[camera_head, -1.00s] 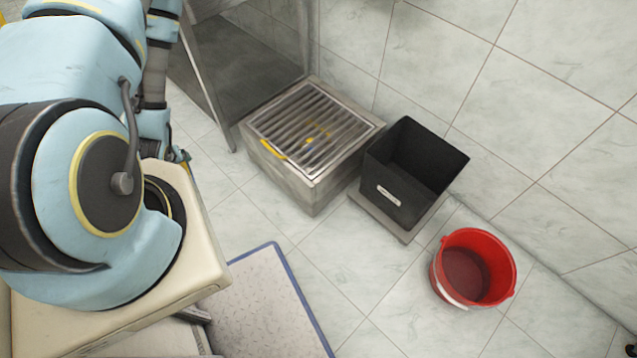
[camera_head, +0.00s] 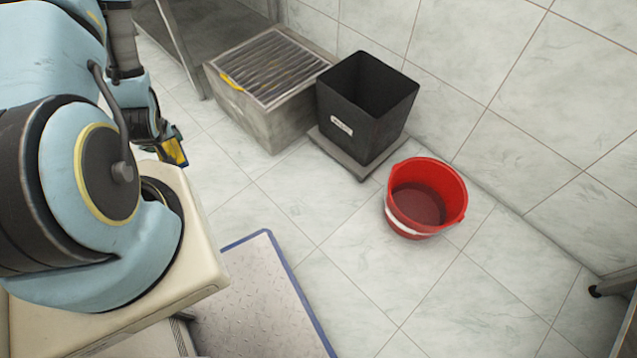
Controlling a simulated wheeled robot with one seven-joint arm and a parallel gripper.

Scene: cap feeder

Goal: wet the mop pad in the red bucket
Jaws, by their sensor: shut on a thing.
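The red bucket (camera_head: 461,212) stands upright on the tiled floor right of centre, with a pale band or handle low on its near side. Its inside looks dark red, and I cannot tell water from the bottom. My gripper (camera_head: 172,151) shows only in part at the left, beyond my body, well apart from the bucket. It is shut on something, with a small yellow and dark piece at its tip. What it holds is mostly hidden. I cannot make out a mop pad in this view.
A black open bin (camera_head: 352,132) on a grey base stands left of the bucket. Beyond it is a grey box with a slatted metal top (camera_head: 272,125). A tiled wall runs behind them. A blue-edged plate (camera_head: 262,300) lies in front. Floor right of the plate is clear.

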